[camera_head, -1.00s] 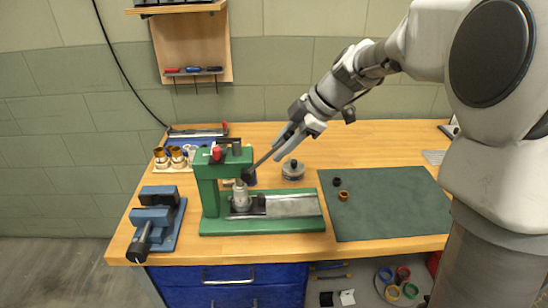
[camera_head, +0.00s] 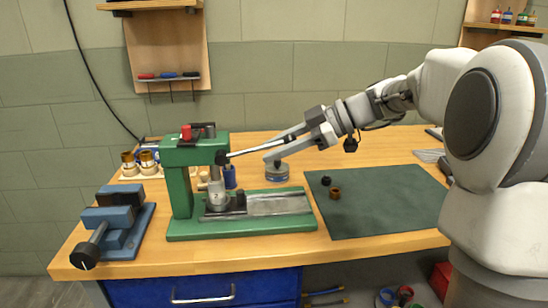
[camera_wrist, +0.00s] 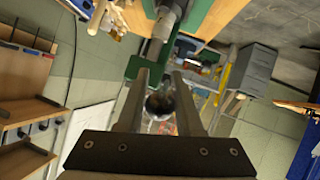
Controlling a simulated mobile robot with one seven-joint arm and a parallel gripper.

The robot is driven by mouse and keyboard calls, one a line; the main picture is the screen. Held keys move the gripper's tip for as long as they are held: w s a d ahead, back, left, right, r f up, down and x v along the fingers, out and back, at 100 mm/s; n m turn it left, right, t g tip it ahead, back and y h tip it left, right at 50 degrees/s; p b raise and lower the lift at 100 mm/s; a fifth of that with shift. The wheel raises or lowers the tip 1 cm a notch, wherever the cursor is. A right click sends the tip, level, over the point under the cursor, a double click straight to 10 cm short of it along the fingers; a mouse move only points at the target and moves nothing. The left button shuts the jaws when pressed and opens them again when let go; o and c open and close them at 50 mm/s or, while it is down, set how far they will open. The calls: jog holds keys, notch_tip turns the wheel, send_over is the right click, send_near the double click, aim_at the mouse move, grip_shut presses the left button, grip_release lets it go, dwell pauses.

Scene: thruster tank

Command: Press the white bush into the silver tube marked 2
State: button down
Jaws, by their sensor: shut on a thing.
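The silver tube marked 2 (camera_head: 217,196) stands upright on the base of the green press (camera_head: 182,185), under its head. A narrower pale part shows just above the tube; I cannot tell whether it is the white bush or the ram. The press lever (camera_head: 258,145) slants up to the right from a dark hub at the press head. My gripper (camera_head: 274,150) is at the lever's outer end, right of the press. In the wrist view my gripper (camera_wrist: 158,85) is shut around a dark round knob (camera_wrist: 158,104), with the green press beyond it.
A blue vise (camera_head: 113,225) stands at the left bench edge. Brass-topped parts (camera_head: 147,160) stand behind the press. A round grey part (camera_head: 277,171) is below my gripper. A green mat (camera_head: 385,205) at right holds a black ring (camera_head: 326,181) and a brass ring (camera_head: 335,193).

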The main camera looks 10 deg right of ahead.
jog(key=shift+s+f+b, duration=0.1)
jog(key=shift+f+b, duration=0.6)
jog(key=shift+f, duration=0.2)
jog(key=shift+a, duration=0.1)
jog(key=c, duration=0.6)
grip_release()
jog(key=shift+r, duration=0.1)
jog(key=p+v, duration=0.4)
jog(key=v, duration=1.3)
jog(key=shift+r, duration=0.15)
